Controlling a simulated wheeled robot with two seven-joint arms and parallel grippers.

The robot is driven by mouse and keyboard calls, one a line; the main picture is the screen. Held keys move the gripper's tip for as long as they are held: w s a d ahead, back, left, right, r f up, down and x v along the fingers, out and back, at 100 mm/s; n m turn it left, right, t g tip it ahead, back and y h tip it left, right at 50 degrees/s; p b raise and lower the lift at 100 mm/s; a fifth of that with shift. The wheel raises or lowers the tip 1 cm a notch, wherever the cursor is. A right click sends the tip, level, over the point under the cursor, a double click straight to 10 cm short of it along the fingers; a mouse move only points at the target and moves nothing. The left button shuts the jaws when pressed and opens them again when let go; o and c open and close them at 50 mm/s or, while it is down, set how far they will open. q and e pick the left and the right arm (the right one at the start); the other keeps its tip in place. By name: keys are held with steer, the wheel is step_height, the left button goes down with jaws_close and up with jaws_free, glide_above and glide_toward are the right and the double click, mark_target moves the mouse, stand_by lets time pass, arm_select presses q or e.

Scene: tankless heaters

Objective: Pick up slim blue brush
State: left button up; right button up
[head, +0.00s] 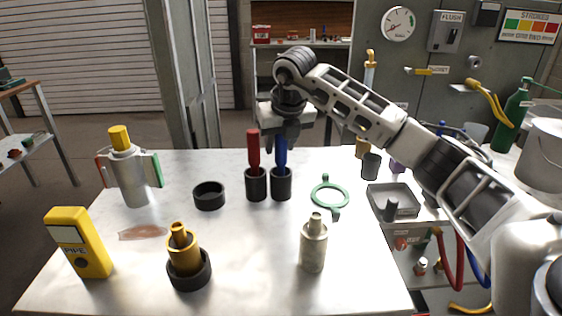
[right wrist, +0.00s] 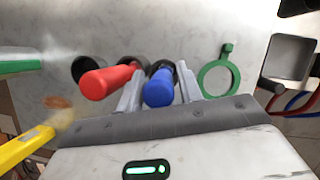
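The slim blue brush (head: 281,152) stands upright in a black cup (head: 281,186) near the middle of the table; its lower part is hidden in the cup. My right gripper (head: 281,138) is above it, pointing down. In the right wrist view, the blue handle (right wrist: 159,88) lies between the two fingers (right wrist: 161,88), with small gaps on both sides, so the gripper looks open around it. A red-handled brush (head: 253,148) stands in a neighbouring black cup (head: 256,187), just left; it also shows in the right wrist view (right wrist: 106,81). My left gripper is not in view.
A green ring (head: 318,202) lies right of the cups, and a metal bottle (head: 313,245) stands in front. A low black cup (head: 209,197), a brass fitting (head: 184,250), a yellow meter (head: 79,243) and a grey canister (head: 131,177) are left. A grey tray (head: 404,206) is right.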

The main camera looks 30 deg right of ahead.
steer(key=shift+f, duration=0.1)
jaws_close()
